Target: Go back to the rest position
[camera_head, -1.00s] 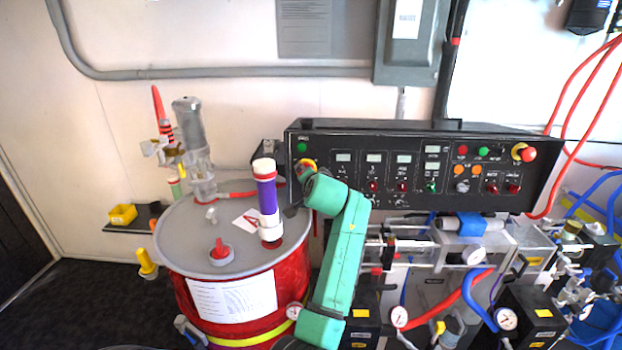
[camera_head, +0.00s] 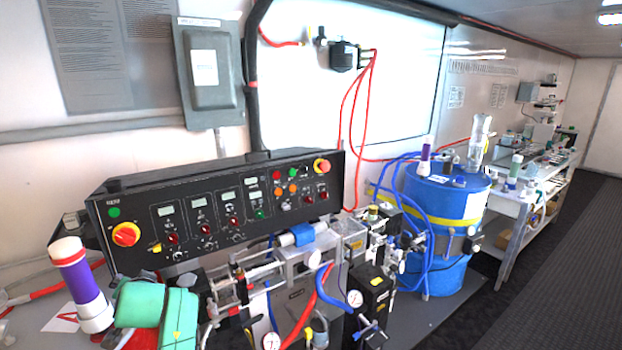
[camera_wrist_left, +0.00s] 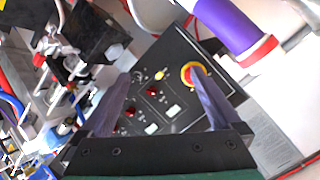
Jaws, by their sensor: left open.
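My left arm's green links (camera_head: 160,312) show at the bottom left of the head view, below the control panel (camera_head: 222,214) and beside the purple cylinder. In the left wrist view my left gripper (camera_wrist_left: 158,82) is open, with its two dark fingers apart and nothing between them but the panel behind. The red-and-yellow knob (camera_head: 126,234) is at the panel's left end; in the left wrist view it shows near the tip of one finger (camera_wrist_left: 193,74). My right gripper is not in view.
A purple cylinder with white ends (camera_head: 82,285) stands close to my left arm. Metal pump parts, gauges and hoses crowd below the panel. A blue drum (camera_head: 447,205) stands to the right, then a workbench (camera_head: 522,190). Dark floor (camera_head: 560,270) is clear at far right.

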